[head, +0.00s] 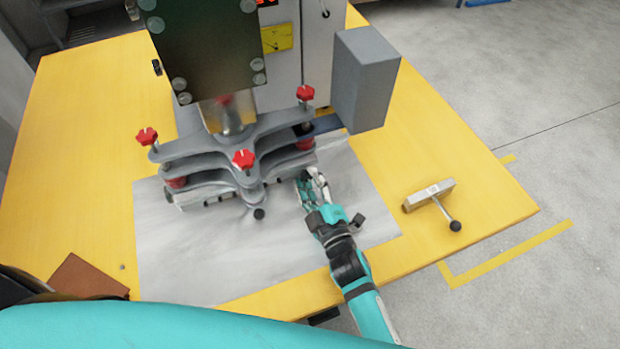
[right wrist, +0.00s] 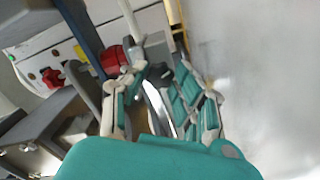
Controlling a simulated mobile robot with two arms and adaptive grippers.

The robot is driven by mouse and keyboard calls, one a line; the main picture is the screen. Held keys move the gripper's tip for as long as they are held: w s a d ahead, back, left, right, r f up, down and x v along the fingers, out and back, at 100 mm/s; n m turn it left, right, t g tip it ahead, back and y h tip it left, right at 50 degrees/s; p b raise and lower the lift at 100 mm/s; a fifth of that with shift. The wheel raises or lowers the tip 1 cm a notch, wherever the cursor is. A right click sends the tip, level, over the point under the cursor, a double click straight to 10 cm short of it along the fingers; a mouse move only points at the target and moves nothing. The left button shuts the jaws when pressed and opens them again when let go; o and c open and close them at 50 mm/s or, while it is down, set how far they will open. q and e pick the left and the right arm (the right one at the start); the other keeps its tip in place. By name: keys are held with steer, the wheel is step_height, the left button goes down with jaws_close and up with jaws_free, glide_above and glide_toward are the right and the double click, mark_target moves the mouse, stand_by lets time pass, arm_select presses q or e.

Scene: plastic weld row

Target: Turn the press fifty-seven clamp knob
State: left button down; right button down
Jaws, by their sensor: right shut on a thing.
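The press clamp (head: 228,150) is a stack of grey curved arms under the press head. Red star knobs stand on it at the left (head: 147,136), front middle (head: 243,158) and back right (head: 305,93). A black ball (head: 259,213) sticks out at its front. My right gripper (head: 310,186) is at the clamp's right end, low over the grey sheet. Its fingers (right wrist: 163,100) are closed around a pale metal part (right wrist: 157,106), mostly hidden. A red knob (right wrist: 115,59) shows just beyond them. I cannot read which knob is fifty-seven. My left gripper is out of view.
A grey box (head: 362,80) juts from the press on the right. A metal T-shaped tool with a black ball (head: 430,195) lies on the yellow table (head: 490,200) at right. A brown piece (head: 85,277) lies at front left. The grey sheet (head: 190,265) is largely clear.

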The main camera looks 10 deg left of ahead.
steer(key=shift+m+p, duration=0.4)
steer(key=shift+m, duration=1.1)
steer(key=shift+f, duration=0.1)
steer(key=c, duration=1.2)
jaws_free()
steer(key=shift+o, duration=1)
steer(key=shift+f, duration=0.15)
steer(key=v, duration=1.2)
